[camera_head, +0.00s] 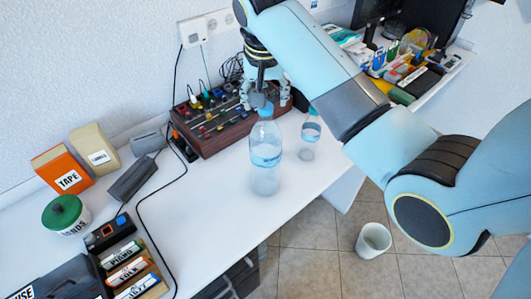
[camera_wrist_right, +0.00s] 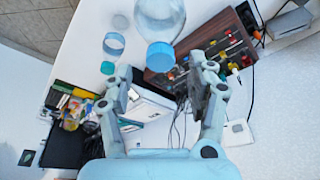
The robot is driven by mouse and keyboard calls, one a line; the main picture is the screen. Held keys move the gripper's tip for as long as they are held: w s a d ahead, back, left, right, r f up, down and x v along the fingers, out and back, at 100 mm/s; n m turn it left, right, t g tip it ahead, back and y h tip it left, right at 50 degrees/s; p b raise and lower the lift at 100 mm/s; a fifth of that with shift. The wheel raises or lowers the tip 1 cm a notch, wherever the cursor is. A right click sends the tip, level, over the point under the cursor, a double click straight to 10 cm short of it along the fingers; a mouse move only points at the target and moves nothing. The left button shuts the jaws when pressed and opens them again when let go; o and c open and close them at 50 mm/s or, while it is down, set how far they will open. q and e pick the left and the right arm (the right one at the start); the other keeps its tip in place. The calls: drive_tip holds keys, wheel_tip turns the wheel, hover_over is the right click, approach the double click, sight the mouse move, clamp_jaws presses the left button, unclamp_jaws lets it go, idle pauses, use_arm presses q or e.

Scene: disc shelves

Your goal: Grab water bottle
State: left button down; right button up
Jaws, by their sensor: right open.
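A large clear water bottle (camera_head: 266,168) with a blue label and cap stands upright on the white desk. A smaller clear bottle (camera_head: 310,132) with a blue band stands to its right. My right gripper (camera_head: 264,100) is open at the height of the large bottle's cap, partly behind it. In the right wrist view, the large bottle (camera_wrist_right: 160,18) lies just beyond the open fingers (camera_wrist_right: 164,78), its blue cap lined up with the gap. Nothing shows between the fingers. The small bottle (camera_wrist_right: 113,43) is left of it. My left gripper is not in view.
A wooden rack (camera_head: 215,130) with several coloured plugs stands behind the large bottle. Boxes, a green-lidded pot (camera_head: 65,214) and a marker tray (camera_head: 128,262) are at left. A bin (camera_head: 372,240) stands on the floor. The desk in front of the bottle is clear.

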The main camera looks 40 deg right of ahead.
sight(266, 110)
drive_tip(key=p+x, duration=0.1)
drive_tip(key=x, duration=0.4)
drive_tip(key=shift+f, duration=0.15)
clamp_jaws()
drive_tip(key=shift+w, duration=0.1)
idle(0.3)
